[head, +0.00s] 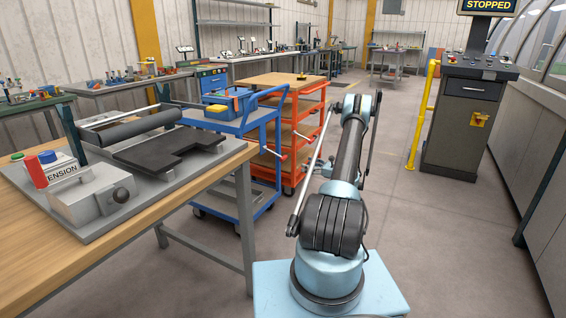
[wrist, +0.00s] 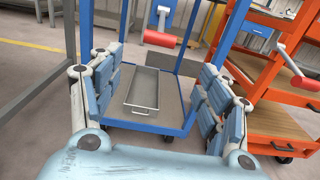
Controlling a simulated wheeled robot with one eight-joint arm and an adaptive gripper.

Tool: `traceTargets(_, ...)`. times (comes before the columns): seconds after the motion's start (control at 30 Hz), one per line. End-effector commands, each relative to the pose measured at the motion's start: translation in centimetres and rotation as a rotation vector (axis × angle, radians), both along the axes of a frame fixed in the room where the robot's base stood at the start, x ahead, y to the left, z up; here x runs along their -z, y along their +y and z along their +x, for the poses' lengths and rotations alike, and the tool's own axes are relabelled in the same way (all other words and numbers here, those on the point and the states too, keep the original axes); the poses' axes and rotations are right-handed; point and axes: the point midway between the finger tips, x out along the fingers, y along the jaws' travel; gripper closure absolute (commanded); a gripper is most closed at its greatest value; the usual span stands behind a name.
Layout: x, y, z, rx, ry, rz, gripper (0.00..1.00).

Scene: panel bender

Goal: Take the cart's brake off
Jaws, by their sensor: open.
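A blue cart (head: 260,160) stands beyond the workbench, and an orange cart (head: 290,112) stands behind it. In the wrist view, a red-gripped lever (wrist: 160,39) is on the blue cart's near side, above its lower shelf. A similar red-gripped lever (wrist: 304,82) is on the orange cart at right. The frames do not show which lever position means braked. My gripper (wrist: 163,64) is open and empty, its blue-padded fingers spread to either side of the blue cart's lever, which appears beyond the fingertips.
A grey tray (wrist: 143,88) lies on the blue cart's lower shelf. A wooden workbench (head: 130,215) with a fixture stands at left. A control console (head: 465,125) and yellow rail (head: 424,115) stand at right. Floor between my arm and the console is clear.

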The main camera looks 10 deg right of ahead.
Motion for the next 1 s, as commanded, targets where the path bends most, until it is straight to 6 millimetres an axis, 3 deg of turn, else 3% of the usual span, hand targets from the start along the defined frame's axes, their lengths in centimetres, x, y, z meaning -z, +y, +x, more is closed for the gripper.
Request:
traceTargets(0.7, 0.0, 10.1, 7.2, -0.003, 0.0, -0.001, 0.3)
traceTargets(1.0, 0.0, 12.8, 9.2, -0.002, 0.0, -0.001, 0.3)
